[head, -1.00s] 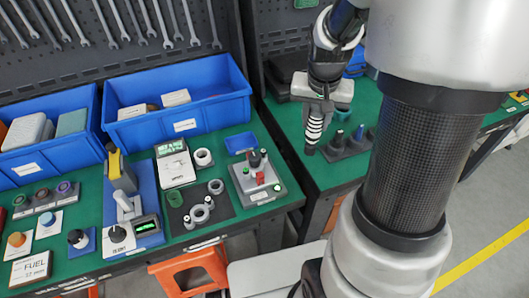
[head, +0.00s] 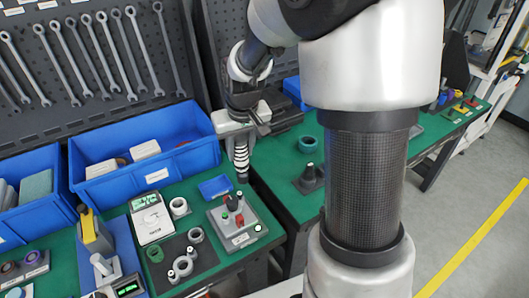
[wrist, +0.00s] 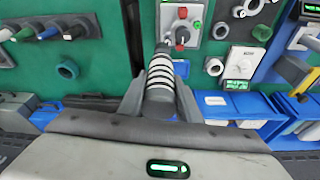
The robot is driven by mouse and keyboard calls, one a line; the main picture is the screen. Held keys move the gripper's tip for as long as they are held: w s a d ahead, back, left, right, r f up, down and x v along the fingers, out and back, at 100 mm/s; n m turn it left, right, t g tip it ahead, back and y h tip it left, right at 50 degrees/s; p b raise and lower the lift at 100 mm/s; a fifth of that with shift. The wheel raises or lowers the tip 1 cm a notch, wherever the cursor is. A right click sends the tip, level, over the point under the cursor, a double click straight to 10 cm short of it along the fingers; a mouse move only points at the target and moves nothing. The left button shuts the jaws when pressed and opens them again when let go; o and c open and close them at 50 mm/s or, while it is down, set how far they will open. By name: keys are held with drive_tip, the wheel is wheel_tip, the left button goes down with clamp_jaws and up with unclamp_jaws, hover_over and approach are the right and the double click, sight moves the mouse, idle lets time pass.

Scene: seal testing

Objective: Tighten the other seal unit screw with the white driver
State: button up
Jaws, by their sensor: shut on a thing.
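My gripper (head: 240,132) is shut on the white driver (head: 241,153), which has a white handle with black stripes and hangs tip down. The driver also shows between the fingers in the wrist view (wrist: 160,78). The seal unit (head: 238,236) is a grey block with red and dark upright parts and a green light, near the right edge of the left bench. It also shows in the wrist view (wrist: 196,40), ahead of the driver. The driver's tip looks above and behind the unit in the head view. Whether the tip touches anything is unclear.
A small blue tray (head: 214,187) lies just behind the seal unit. A dark mat with rings (head: 182,266) and a white meter (head: 151,217) are to its left. A tool rack (head: 309,181) and a green ring (head: 308,144) are on the right bench. A gap separates the benches.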

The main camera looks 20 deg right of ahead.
sight(237, 168)
drive_tip(key=shift+w+a+r+n, duration=0.1)
drive_tip(key=shift+w+a+n, duration=0.2)
drive_tip(key=shift+a, duration=0.4)
drive_tip(key=shift+f+b, duration=1.8)
drive_tip(key=shift+f, duration=0.6)
drive_tip(key=shift+f+b, duration=1.2)
drive_tip(key=shift+f, duration=0.15)
idle(0.6)
idle(0.4)
drive_tip(key=shift+r+p, duration=1.85)
drive_tip(key=shift+r, duration=0.7)
drive_tip(key=shift+f, duration=0.1)
